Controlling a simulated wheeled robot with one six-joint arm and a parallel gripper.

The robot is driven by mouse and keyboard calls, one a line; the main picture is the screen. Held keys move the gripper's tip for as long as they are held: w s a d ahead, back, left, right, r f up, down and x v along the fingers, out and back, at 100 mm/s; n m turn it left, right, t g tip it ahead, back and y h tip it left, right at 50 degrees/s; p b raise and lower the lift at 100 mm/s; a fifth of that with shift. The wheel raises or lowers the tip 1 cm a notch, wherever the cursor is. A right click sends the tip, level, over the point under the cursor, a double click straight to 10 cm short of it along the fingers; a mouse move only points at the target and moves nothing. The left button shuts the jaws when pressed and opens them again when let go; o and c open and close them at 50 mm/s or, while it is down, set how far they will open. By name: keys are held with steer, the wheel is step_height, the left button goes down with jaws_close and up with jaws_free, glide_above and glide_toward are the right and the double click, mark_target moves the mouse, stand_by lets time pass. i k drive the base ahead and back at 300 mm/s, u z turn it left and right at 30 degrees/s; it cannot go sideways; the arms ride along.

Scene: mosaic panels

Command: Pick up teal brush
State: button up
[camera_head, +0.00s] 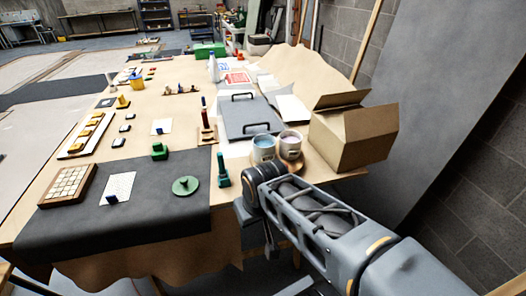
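A teal upright object (222,170), which looks like the teal brush, stands on the brown paper just past the right edge of the dark mat (140,225). It has a narrow top and a wider base. My arm comes in from the lower right, and its wrist end is close to the right of and nearer than the teal object, apart from it in the picture. My gripper hangs low by the table's front edge, partly hidden by the arm; its fingers are not clear. I see nothing held.
Two cups (264,148) and an open cardboard box (352,135) stand right of the teal object. A green round piece with a knob (185,186) and a green block (159,152) are to its left. A grey case (248,118) lies behind. The mat's front is mostly bare.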

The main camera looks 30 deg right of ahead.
mark_target(219, 156)
steer(key=u, duration=1.75)
steer(key=i, duration=1.45)
steer(key=z, duration=2.4)
